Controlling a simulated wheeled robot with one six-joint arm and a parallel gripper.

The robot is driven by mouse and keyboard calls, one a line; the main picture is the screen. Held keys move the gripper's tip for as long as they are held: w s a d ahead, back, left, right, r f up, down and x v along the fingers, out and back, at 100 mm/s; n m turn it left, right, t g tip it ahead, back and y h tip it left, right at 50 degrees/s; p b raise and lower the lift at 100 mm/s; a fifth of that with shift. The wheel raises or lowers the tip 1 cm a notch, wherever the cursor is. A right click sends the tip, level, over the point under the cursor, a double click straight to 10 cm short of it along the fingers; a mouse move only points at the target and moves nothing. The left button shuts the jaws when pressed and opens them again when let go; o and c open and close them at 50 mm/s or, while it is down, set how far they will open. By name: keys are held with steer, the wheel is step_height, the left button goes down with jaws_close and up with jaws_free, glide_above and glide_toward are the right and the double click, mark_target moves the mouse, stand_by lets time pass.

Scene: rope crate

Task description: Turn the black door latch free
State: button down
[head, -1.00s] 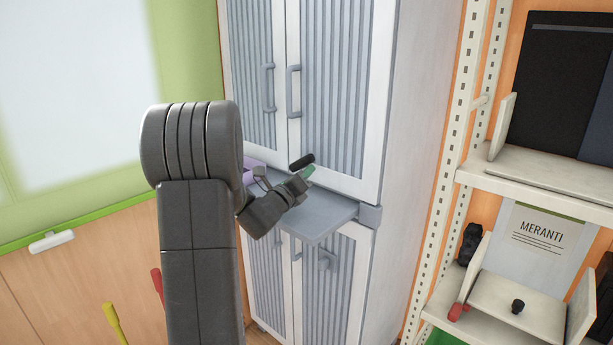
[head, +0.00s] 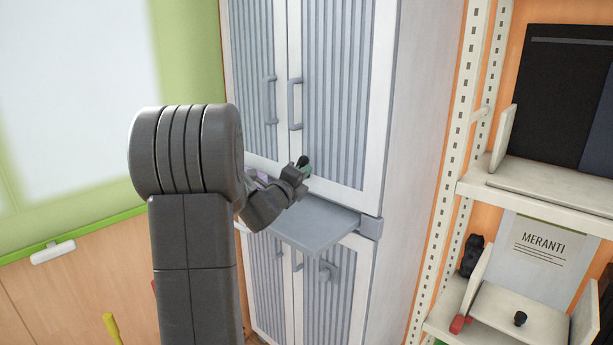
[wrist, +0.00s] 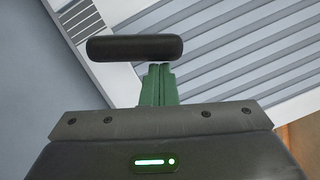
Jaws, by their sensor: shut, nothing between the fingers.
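The black door latch (head: 303,161) is a short rounded bar on the front of the tall white and grey cabinet, low on the upper right door (head: 335,95). In the wrist view the latch (wrist: 125,48) lies level across the picture. My gripper (head: 306,169) has green fingers, shut together and empty. In the wrist view the fingertips (wrist: 160,70) are just under the right half of the latch; I cannot tell if they touch it. In the head view my gripper hides part of the latch and its mount.
A grey shelf (head: 315,225) juts out below the upper doors, just under my gripper. Grey door handles (head: 296,104) stand above the latch. A white rack (head: 560,190) with boards and small items is at the right.

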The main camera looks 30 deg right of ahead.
steer(key=n, duration=0.1)
steer(key=w+r+n+p, duration=0.1)
steer(key=n+p, duration=0.1)
steer(key=shift+w+a+r+n+y, duration=0.25)
steer(key=shift+a+r+n+y, duration=0.05)
steer(key=shift+r+y, duration=0.1)
steer(key=shift+w+a+p, duration=0.1)
steer(key=shift+w+p, duration=0.1)
steer(key=shift+p, duration=0.1)
steer(key=shift+w, duration=0.1)
steer(key=shift+a, duration=0.1)
